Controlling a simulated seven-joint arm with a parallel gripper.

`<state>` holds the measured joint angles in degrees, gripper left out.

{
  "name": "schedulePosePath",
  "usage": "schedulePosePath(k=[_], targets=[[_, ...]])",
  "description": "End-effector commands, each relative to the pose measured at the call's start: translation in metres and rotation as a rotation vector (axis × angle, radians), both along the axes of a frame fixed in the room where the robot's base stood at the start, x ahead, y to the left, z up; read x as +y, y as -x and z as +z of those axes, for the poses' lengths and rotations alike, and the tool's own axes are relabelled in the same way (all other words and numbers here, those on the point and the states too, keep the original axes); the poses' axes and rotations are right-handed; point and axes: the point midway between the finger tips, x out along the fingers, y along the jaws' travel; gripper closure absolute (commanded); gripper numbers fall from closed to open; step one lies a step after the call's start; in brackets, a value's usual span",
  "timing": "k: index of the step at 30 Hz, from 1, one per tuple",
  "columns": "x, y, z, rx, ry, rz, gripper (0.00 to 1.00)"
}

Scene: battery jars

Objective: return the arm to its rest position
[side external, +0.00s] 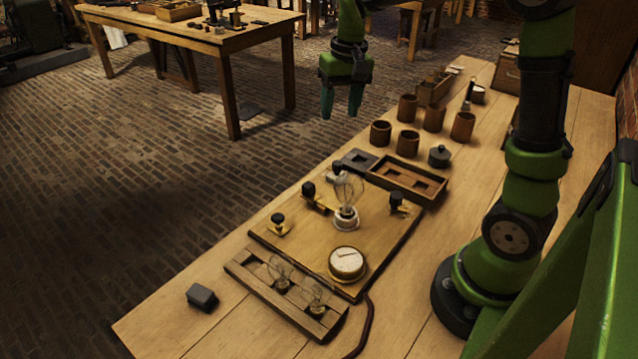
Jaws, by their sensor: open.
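My gripper (341,100) hangs in the upper middle of the side external view, fingers pointing down. Its two teal fingertips are apart with nothing between them. In the picture it stands above and left of the brown jars, clear of everything on the bench. My green arm rises from its base at the right of the bench. Several brown jars stand in a group towards the far end, among them one nearest the gripper (380,133) and one at the right (462,126). I cannot see inside them clearly.
A wooden board (300,250) holds a glass bulb (347,196), a round dial (347,262) and black-knobbed terminals. A rack (260,285) with two bulbs, a dark block (202,297), a divided tray (407,178) and a grey lidded pot (439,156) are near. The bench's front-left corner is mostly clear.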

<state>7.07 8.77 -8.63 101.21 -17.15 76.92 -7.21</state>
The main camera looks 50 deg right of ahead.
Motion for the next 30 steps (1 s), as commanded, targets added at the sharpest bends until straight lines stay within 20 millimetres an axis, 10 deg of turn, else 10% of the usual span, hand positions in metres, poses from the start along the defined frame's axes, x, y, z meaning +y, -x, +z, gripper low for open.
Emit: schedulePosePath(k=[15, 30], targets=[[0.112, 0.126, 0.024, -0.456, -0.081, 0.146, 0.47], [0.124, 0.147, 0.035, -0.549, -0.081, 0.190, 0.47]])
